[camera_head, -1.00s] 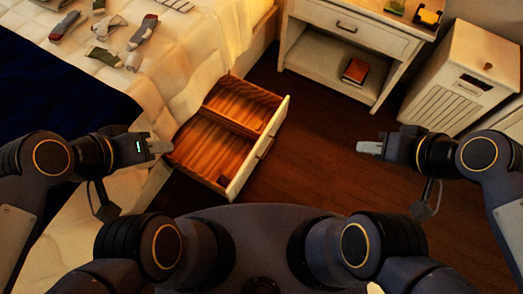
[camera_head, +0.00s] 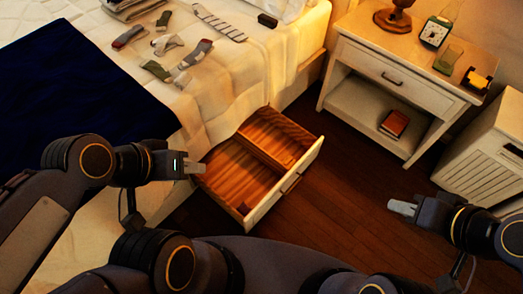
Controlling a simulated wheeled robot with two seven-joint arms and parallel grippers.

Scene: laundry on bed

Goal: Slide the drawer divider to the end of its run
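The open drawer (camera_head: 303,166) juts out from the side of the bed, with a wooden inside and a white front. The drawer divider (camera_head: 253,157) is a wooden strip across the inside, splitting it into a far and a near compartment. A small dark item (camera_head: 244,209) lies in the near compartment's front corner. My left gripper (camera_head: 203,169) is at the drawer's left edge in the picture, apart from the divider; its fingers look close together, but any gap is unclear. My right gripper (camera_head: 391,207) is over the floor, right of the drawer, holding nothing visible.
The bed (camera_head: 235,75) carries several socks (camera_head: 196,53) and a dark blue blanket (camera_head: 75,100). A white nightstand (camera_head: 410,75) with a lamp (camera_head: 396,18), a clock (camera_head: 435,33) and a red book (camera_head: 394,124) stands at the back right. Bare floor (camera_head: 345,190) lies right of the drawer.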

